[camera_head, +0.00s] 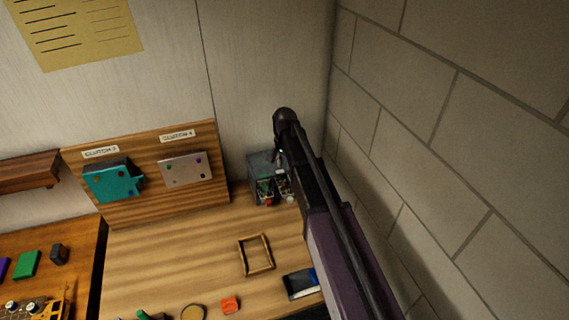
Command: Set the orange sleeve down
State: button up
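A small orange piece (230,305) lies on the wooden bench near the bottom edge of the view. It is the only loose orange thing I can make out there, and I cannot tell if it is the sleeve. My dark arm reaches up from the lower right to a rounded black joint near the back wall. I cannot make out my gripper's fingers, or whether they hold anything.
A grey box with small boards (262,165) stands in the back corner beside my arm. A square wooden frame (243,258), a dark blue-edged tray (300,284) and a round ring (194,312) lie on the bench. A brick wall (460,150) bounds the right. The bench's middle left is clear.

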jog(key=shift+r+p, duration=0.3)
jog(key=shift+r, duration=0.25)
dwell(0.4)
jog(key=s+d+n, duration=0.3)
jog(key=s+d, duration=0.2)
jog(key=s, duration=0.6)
jog(key=s+d+n, duration=0.3)
jog(key=s+d, duration=0.2)
jog(key=s, duration=0.7)
jog(key=shift+s, duration=0.3)
